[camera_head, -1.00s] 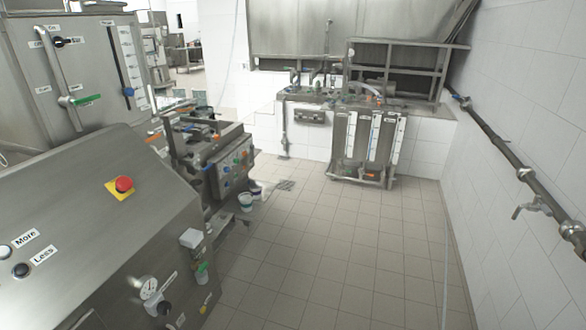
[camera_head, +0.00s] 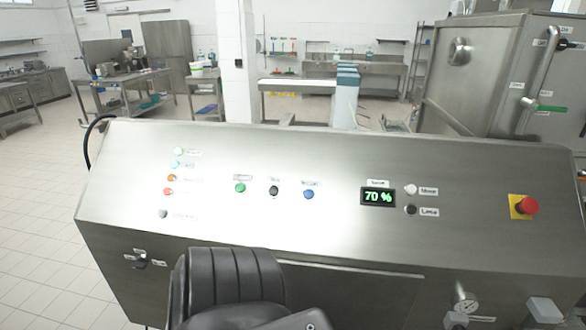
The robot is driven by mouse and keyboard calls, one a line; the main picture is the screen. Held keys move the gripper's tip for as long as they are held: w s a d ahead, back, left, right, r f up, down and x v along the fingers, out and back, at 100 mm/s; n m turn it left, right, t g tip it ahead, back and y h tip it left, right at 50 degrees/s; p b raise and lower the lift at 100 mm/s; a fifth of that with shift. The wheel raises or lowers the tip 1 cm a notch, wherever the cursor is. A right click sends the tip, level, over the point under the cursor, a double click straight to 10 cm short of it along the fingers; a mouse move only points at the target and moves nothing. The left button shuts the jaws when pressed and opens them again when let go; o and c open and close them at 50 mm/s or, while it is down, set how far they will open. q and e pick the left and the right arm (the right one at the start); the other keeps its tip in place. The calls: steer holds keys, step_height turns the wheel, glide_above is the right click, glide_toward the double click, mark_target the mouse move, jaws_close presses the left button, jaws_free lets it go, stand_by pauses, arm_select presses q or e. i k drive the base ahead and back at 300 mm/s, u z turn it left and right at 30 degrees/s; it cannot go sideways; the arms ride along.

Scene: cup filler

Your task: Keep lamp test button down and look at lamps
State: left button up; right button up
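The sloped steel control panel (camera_head: 330,230) fills the front of the view. At its left is a column of small lamps: a pale one at the top (camera_head: 178,151), a light blue one (camera_head: 175,164), an orange one (camera_head: 172,178) and a red one (camera_head: 168,191). I cannot tell whether they are lit. Neither gripper is in view. A dark ribbed part of my own arm covers some of the panel's lower front.
Right of the lamps are green (camera_head: 240,188), black (camera_head: 273,190) and blue (camera_head: 308,194) buttons. A display (camera_head: 378,196) reads 70 %, beside More (camera_head: 411,189) and Less (camera_head: 410,209) buttons. A red emergency button (camera_head: 528,205) is at the right. Floor is clear at left.

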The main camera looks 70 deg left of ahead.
mark_target(160, 212)
steer(key=u, duration=3.2)
